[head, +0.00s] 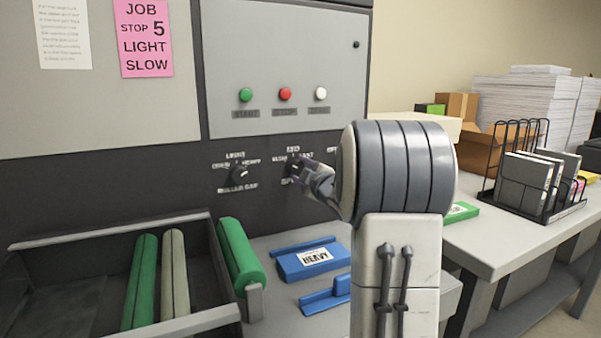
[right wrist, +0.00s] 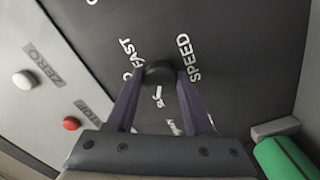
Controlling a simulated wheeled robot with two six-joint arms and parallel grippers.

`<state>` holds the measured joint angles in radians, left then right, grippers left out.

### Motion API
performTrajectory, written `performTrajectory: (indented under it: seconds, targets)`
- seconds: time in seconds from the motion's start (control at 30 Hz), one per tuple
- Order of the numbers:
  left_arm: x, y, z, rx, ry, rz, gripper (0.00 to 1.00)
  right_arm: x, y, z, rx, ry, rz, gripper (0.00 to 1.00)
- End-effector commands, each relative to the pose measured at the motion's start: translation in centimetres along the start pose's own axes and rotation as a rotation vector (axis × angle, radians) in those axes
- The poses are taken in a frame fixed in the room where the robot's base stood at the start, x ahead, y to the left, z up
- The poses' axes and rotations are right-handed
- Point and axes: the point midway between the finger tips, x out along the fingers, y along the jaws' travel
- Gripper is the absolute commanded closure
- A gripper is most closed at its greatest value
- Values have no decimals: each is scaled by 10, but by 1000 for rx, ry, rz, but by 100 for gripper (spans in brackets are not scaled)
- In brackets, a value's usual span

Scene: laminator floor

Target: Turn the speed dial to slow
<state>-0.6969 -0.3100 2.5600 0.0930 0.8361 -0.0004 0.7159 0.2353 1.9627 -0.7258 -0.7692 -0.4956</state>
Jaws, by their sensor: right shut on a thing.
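The speed dial (right wrist: 159,72) is a dark round knob on the dark panel, with the words FAST and SPEED beside it in the right wrist view. Its pointer setting cannot be made out. My right gripper (right wrist: 160,86) is shut on the dial, with one finger on each side. In the head view the right gripper (head: 299,172) reaches the panel from the right and partly hides the dial and its labels. My left gripper is not in view.
A roller gap dial (head: 239,173) is left of the speed dial. Green (head: 246,94), red (head: 285,93) and white (head: 321,93) buttons sit above. A pink job card (head: 143,38) reads stop 5, light, slow. Below are a roller tray (head: 110,235) and a blue HEAVY block (head: 312,262).

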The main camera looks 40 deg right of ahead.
Motion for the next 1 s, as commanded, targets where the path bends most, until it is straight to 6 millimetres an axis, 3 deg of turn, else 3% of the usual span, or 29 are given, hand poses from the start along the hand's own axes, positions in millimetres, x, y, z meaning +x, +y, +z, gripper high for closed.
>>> performTrajectory:
  seconds: [0.17,0.2,0.27,0.3,0.67,1.0]
  targets:
    - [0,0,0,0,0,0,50,0,0,1,0,-2,1,100]
    - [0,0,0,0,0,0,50,0,0,1,0,-2,1,44]
    - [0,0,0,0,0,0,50,0,0,1,0,-2,1,21]
    - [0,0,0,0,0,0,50,0,0,1,0,-2,1,18]
    - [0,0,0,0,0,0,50,-5,0,1,1,-1,1,18]
    - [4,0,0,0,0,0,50,-66,2,1,0,-4,4,18]
